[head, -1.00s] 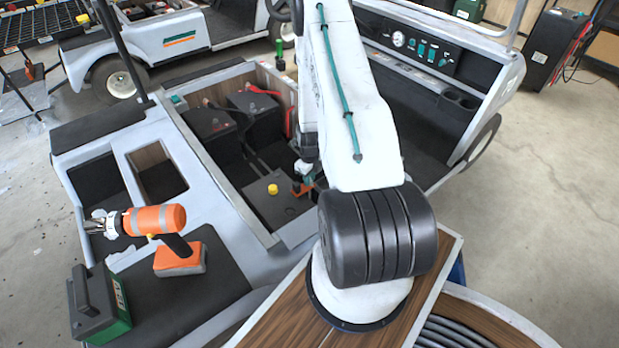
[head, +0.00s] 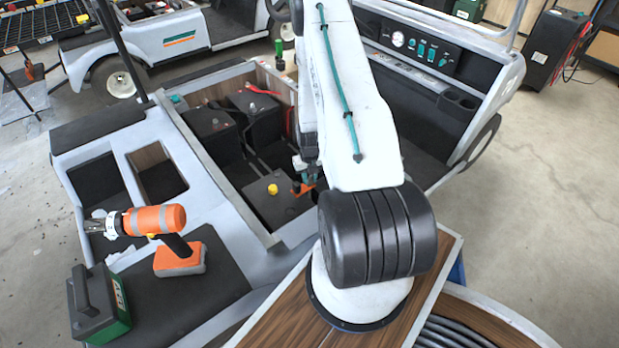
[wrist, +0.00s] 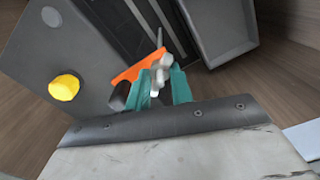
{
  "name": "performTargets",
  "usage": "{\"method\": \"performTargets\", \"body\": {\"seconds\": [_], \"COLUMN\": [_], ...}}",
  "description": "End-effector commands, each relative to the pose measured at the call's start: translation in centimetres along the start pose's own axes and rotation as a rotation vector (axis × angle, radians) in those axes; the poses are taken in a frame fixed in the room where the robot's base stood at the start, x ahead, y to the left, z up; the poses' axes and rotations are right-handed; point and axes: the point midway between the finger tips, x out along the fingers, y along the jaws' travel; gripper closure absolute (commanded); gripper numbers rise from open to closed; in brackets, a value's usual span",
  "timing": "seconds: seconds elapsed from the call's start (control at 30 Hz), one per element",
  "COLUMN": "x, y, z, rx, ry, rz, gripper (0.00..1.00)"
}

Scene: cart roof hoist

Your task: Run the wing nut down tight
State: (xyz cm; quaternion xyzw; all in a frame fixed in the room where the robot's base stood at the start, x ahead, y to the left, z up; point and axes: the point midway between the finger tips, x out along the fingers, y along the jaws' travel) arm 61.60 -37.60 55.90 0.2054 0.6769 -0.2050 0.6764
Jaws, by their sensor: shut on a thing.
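My gripper (wrist: 163,88), with teal fingers, is shut on the wing nut (wrist: 159,74), a small grey metal piece between the fingertips in the wrist view. A thin stud sticks up past it. An orange part (wrist: 132,73) lies right beside the nut, partly hidden by the fingers. In the head view my gripper (head: 302,177) is low in the open battery bay, beside a dark battery with a yellow cap (head: 272,188). The nut is too small to make out there, and I cannot tell how far down the stud it sits.
The bay's pale rim (head: 262,232) surrounds the batteries. Two more dark batteries with red cables stand farther back. An orange drill (head: 158,220) and a green-and-black case (head: 98,308) stand on the dark deck at left. Bay walls stand close around my gripper.

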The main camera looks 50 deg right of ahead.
Motion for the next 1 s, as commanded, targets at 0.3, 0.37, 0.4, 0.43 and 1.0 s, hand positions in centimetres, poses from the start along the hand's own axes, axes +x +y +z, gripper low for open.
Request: {"method": "performTargets", "body": {"seconds": [0.3,0.37,0.4,0.43,1.0], "x": [-0.1,-0.1,-0.1,-0.1,-2.3], "y": [0.0,0.0,0.0,0.0,0.0], "z": [0.1,0.1,0.1,0.1,0.2], "rx": [0.008,0.008,0.008,0.007,0.007], "ry": [-0.001,-0.001,-0.001,-0.001,-0.004], "rz": [0.000,0.000,0.000,0.000,-0.001], "gripper": [1.00,1.00,1.00,1.00,0.56]}}
